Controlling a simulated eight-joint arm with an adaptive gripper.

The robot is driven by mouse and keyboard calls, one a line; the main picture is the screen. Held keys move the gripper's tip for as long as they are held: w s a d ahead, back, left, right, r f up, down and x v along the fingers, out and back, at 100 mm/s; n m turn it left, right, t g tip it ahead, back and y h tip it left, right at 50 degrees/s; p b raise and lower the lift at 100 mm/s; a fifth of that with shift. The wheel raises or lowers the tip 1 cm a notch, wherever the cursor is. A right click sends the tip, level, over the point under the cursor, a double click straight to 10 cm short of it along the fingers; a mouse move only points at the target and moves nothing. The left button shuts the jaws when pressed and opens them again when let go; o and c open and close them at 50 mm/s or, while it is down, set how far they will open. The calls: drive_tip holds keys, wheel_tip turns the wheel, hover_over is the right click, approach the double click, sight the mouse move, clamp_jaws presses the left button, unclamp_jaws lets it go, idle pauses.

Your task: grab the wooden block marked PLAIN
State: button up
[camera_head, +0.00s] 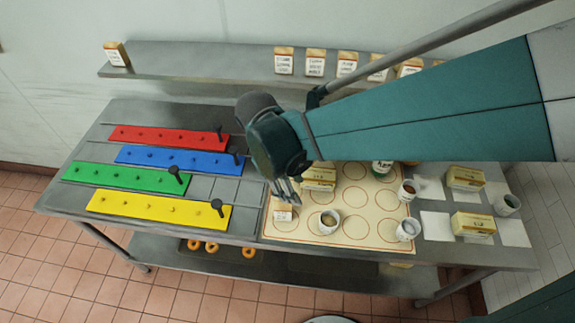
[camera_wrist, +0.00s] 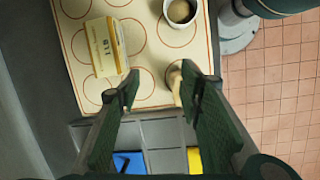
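A small wooden block with a white label (camera_head: 282,214) stands on the front left part of the cream mat (camera_head: 390,243). Its lettering is too small for me to read as PLAIN. My gripper (camera_head: 288,194) is just above it, pointing down. In the wrist view the fingers (camera_wrist: 160,78) are apart, with nothing clamped between them. The wooden top of the block (camera_wrist: 174,77) shows between the fingertips, close to the right finger, which partly hides it. More labelled wooden blocks stand on the back shelf: one at the left end (camera_head: 116,54) and several towards the right (camera_head: 315,62).
Red, blue, green and yellow (camera_head: 160,209) peg boards lie left. More cups (camera_head: 408,230) and yellow boxes (camera_head: 473,223) stand right. Bagels (camera_head: 212,247) lie on the lower shelf.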

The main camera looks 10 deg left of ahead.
sight(278, 205)
drive_tip(key=a, duration=0.1)
drive_tip(key=s+a+f+n+p, duration=0.1)
drive_tip(key=s+a+n+h, duration=0.1)
drive_tip(key=a, duration=0.1)
drive_tip(key=shift+a+f, duration=0.1)
drive_tip(key=shift+f, duration=0.1)
drive_tip(key=shift+s+a+f+n+h+p, duration=0.3)
drive_tip(key=shift+s+a+f+n+p, duration=0.2)
drive_tip(key=shift+a, duration=0.25)
drive_tip(key=shift+x, duration=1.25)
drive_tip(key=shift+b+x, duration=0.35)
drive_tip(key=shift+x, duration=2.25)
drive_tip(key=shift+s, duration=0.1)
drive_tip(key=shift+c, duration=0.5)
drive_tip(key=c, duration=0.9)
